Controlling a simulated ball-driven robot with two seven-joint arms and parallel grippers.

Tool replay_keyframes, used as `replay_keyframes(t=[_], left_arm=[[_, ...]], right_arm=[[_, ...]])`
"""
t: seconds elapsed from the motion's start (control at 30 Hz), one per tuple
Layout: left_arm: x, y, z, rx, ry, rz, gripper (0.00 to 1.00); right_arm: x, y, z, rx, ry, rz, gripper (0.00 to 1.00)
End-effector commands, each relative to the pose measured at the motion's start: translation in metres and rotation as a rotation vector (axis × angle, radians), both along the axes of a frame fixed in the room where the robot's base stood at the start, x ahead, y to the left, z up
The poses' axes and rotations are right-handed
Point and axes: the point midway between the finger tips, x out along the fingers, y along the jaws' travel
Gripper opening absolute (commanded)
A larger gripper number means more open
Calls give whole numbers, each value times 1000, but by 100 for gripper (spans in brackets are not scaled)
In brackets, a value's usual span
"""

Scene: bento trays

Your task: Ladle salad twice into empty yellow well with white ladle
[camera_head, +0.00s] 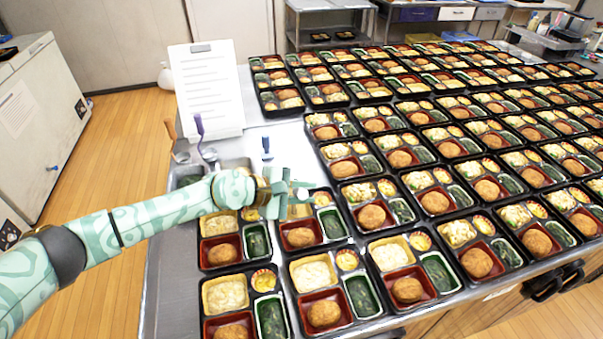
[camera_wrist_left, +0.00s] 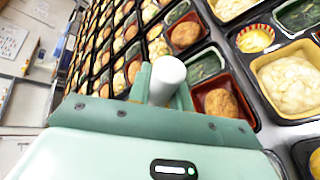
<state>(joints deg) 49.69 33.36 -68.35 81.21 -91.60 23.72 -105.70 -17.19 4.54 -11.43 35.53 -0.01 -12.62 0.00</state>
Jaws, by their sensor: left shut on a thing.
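My left gripper (camera_head: 284,193) is above the near-left bento trays in the head view. In the left wrist view it is shut on a white rod-like handle (camera_wrist_left: 168,76), which appears to be the white ladle's. The ladle's bowl is hidden. Near trays have yellow wells with pale, creamy food, such as the front-left well (camera_head: 225,293) and the one beside it (camera_head: 313,272). The wrist view also shows a filled yellow well (camera_wrist_left: 290,86). I cannot make out an empty yellow well; my gripper covers part of the tray beneath it. My right gripper is not in view.
Ladles with purple (camera_head: 199,124), orange (camera_head: 170,129) and blue (camera_head: 266,144) handles stand behind my left forearm, by steel containers (camera_head: 187,180) partly hidden by it. A white sheet on a stand (camera_head: 206,90) is behind them. Packed trays (camera_head: 480,262) cover most of the table.

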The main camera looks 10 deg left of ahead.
Motion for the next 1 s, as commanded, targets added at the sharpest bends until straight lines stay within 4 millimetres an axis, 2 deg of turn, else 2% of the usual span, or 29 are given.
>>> replay_keyframes(t=[0.3, 0.5, 1.0], left_arm=[[-20, -9, -23, 98, -234, -1, 0], [-26, -11, -34, 140, -335, 1, 0], [-27, -12, -38, 153, -367, 0, 0]], right_arm=[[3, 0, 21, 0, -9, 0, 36], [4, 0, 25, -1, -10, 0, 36], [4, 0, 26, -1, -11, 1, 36]])
